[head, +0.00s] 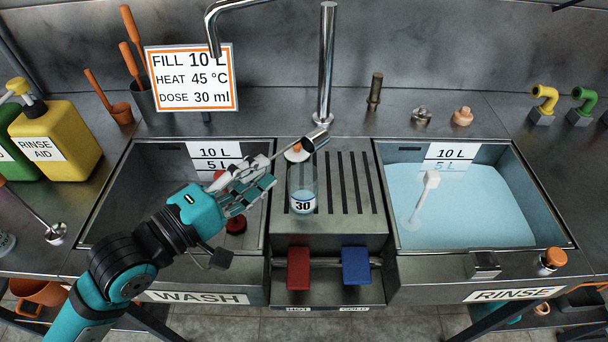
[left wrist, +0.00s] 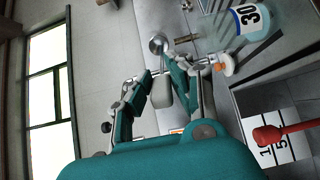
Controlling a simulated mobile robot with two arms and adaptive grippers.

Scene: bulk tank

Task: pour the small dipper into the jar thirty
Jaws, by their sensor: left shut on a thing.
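My left gripper (head: 262,188) is shut on the handle of the small dipper (head: 316,139); the left wrist view also shows the gripper (left wrist: 163,75) and the dipper's metal cup (left wrist: 158,44). The cup is held above and slightly right of the jar's top in the head view, and looks tilted. I cannot tell whether it holds liquid. The jar thirty (head: 303,188) is clear, labelled 30, and stands upright on the slotted drainboard; it also shows in the left wrist view (left wrist: 252,18). Its fill level is unclear. My right gripper is out of view.
The wash basin (head: 130,190) lies left, with a red plunger-like thing in it. The rinse basin (head: 548,215) holds blue liquid. A white-and-orange cap (head: 297,154) lies behind the jar. The tap (head: 327,70) rises behind the drainboard.

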